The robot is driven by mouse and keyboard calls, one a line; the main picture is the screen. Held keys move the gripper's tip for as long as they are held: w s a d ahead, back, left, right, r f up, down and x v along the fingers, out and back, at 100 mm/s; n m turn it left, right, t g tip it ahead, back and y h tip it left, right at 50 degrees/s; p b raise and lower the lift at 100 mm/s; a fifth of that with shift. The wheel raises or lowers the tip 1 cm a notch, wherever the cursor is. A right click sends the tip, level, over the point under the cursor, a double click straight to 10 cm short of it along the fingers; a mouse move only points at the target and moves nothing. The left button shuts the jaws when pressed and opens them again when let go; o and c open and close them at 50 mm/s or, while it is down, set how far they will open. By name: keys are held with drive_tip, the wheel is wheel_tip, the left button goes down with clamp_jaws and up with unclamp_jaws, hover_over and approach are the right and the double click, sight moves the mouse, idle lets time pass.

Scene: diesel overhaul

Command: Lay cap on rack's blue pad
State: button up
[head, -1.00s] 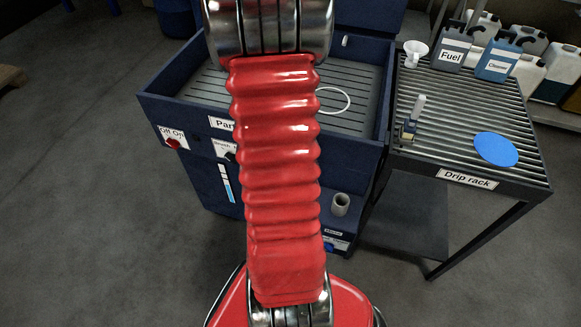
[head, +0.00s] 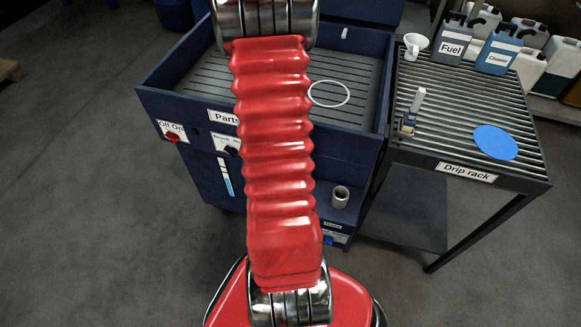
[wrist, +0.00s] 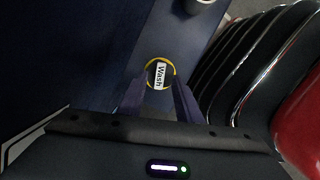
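The wrist view shows a round dark cap (wrist: 160,74) with a yellow rim and a white "Wash" label, low on the washer's blue front. My gripper (wrist: 161,84) points at it, its two fingers apart with one tip at each side of the rim. The rim shows between and beyond the tips; whether they touch it is unclear. In the head view my red arm hides the gripper and cap. The drip rack (head: 512,170) stands at the right, with a bare round blue pad (head: 495,142) on its near right part.
The parts washer (head: 165,105) holds a white ring (head: 330,93) in its basin. A grey cup (head: 340,197) stands on its low ledge. The rack also bears a white funnel (head: 416,45), a small upright white-topped item (head: 417,100), and fuel (head: 452,46) and blue cleaner (head: 498,50) jugs.

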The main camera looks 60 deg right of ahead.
drive_tip(key=shift+f, duration=1.8)
drive_tip(key=shift+c, duration=0.3)
clamp_jaws()
drive_tip(key=shift+a, duration=0.1)
